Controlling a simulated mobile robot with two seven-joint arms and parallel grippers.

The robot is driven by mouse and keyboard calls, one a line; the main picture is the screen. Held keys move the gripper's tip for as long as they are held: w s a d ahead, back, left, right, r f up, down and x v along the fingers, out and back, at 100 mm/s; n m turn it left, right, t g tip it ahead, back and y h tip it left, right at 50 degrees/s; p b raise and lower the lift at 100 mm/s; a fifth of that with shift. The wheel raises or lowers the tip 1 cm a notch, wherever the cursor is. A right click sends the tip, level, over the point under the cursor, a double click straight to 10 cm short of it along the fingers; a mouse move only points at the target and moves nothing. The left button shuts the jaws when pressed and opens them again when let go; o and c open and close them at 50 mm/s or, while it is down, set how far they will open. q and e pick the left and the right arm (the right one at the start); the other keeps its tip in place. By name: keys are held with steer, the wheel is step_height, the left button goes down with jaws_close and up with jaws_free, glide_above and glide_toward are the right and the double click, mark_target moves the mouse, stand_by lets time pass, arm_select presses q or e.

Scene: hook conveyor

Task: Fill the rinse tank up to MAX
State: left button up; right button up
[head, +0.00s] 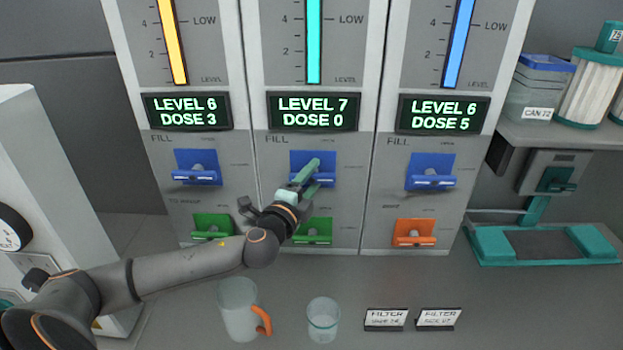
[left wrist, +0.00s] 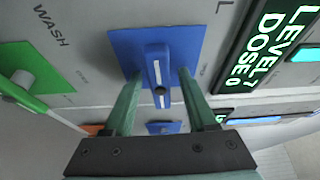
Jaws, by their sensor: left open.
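Three tank columns stand side by side, each with a level gauge, a display and a blue FILL lever. The middle display (head: 308,112) reads LEVEL 7, DOSE 0; the left display (head: 187,111) reads LEVEL 6, DOSE 3; the right display (head: 443,113) reads LEVEL 6, DOSE 5. I cannot read which column is the rinse tank. My left gripper (head: 309,175) is at the middle blue lever (head: 329,167). In the left wrist view its open fingers stand on either side of that lever's handle (left wrist: 157,72). The MAX marks are out of view. My right gripper is not in view.
Green levers (head: 211,226) sit below the left and middle blue levers, an orange lever (head: 414,233) below the right one. A mug (head: 238,309), a glass (head: 323,318) and two filter signs (head: 386,319) stand on the counter. A teal-framed tray (head: 490,246) lies at right.

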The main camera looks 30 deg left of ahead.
arm_select(q)
steer(key=shift+s, duration=0.1)
steer(key=s+d+b, duration=0.2)
steer(key=s, duration=1)
steer(key=shift+b, duration=0.4)
steer(key=shift+s+f, duration=0.1)
steer(key=shift+f, duration=0.05)
stand_by(0.8)
